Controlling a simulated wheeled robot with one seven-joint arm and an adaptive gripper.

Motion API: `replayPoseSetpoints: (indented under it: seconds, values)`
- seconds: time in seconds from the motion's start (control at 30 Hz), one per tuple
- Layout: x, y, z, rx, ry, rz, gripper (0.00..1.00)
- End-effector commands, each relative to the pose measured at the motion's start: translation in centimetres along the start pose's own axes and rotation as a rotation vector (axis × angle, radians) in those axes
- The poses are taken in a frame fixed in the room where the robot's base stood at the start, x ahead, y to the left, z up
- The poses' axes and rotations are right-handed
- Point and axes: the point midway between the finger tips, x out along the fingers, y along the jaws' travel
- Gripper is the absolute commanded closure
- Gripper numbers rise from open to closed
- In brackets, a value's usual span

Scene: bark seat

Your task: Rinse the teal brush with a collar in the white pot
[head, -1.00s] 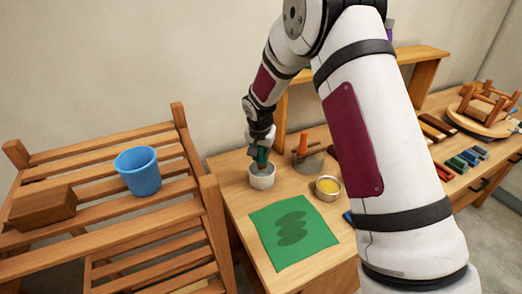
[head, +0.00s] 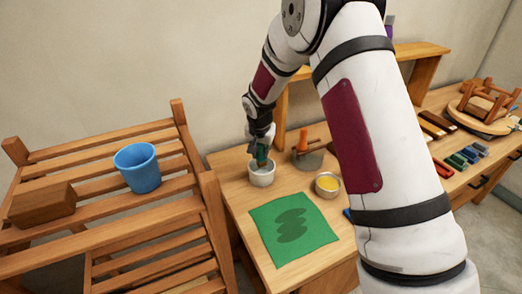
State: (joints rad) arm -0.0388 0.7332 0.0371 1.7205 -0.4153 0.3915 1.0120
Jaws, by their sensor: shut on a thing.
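The white pot (head: 262,176) stands on the wooden workbench near its back left corner. My gripper (head: 261,155) is right above the pot, pointing down, and is shut on the teal brush (head: 261,160). Only a small teal part of the brush shows, between my fingers and the pot's mouth. The brush's lower end appears to be inside the pot, hidden by the rim. The collar cannot be made out at this size.
A tool with an orange handle (head: 303,142) and a tin with yellow contents (head: 327,184) stand right of the pot. A green cloth (head: 293,228) with dark marks lies in front. A slatted rack (head: 100,215) on the left holds a blue bucket (head: 138,167) and a brown block (head: 42,204).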

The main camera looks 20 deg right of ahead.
Motion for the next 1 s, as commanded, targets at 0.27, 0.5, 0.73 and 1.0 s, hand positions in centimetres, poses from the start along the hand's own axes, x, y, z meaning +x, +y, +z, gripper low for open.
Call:
replayPoseSetpoints:
  seconds: [0.27,0.5,0.73,1.0]
  values:
    - [0.3,0.01,0.11,0.0,0.0,0.0,1.0]
    - [0.55,0.02,0.19,0.0,0.0,-0.001,1.0]
    - [0.57,0.05,0.2,0.0,0.0,0.0,1.0]
    - [0.66,0.07,0.22,0.0,0.0,0.0,1.0]
